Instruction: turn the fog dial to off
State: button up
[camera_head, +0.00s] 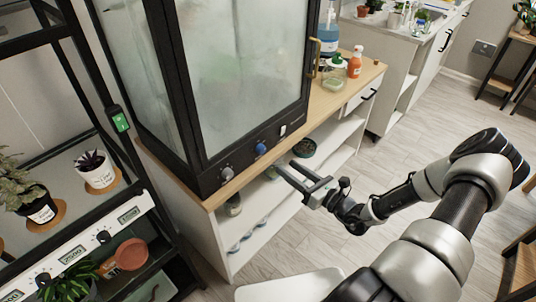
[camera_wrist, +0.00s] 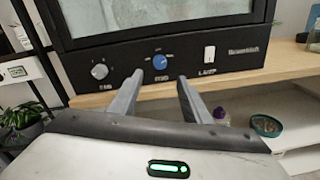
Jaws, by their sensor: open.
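The fog dial is a round blue knob (camera_wrist: 160,61) on the black lower panel of the glass cabinet. It also shows in the head view (camera_head: 261,149). Small marks sit around it, too small to read surely, and I cannot tell which one it points at. My gripper (camera_wrist: 159,80) is open and empty. Its two fingers point at the panel, one on each side of the dial's line and just below it in the wrist view. In the head view my gripper (camera_head: 283,168) is in front of the panel, apart from the dial.
A grey knob (camera_wrist: 99,71) is left of the dial, and a white lamp switch (camera_wrist: 209,53) is right. The fogged cabinet (camera_head: 245,65) stands on a wooden-topped shelf unit (camera_head: 230,188). Bottles, including an orange one (camera_head: 355,63), stand to the right. A plant rack (camera_head: 72,250) is at left.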

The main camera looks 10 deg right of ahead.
aim_at(263, 150)
jog(key=x, duration=1)
jog(key=shift+w+a, duration=0.15)
jog(key=c, duration=1)
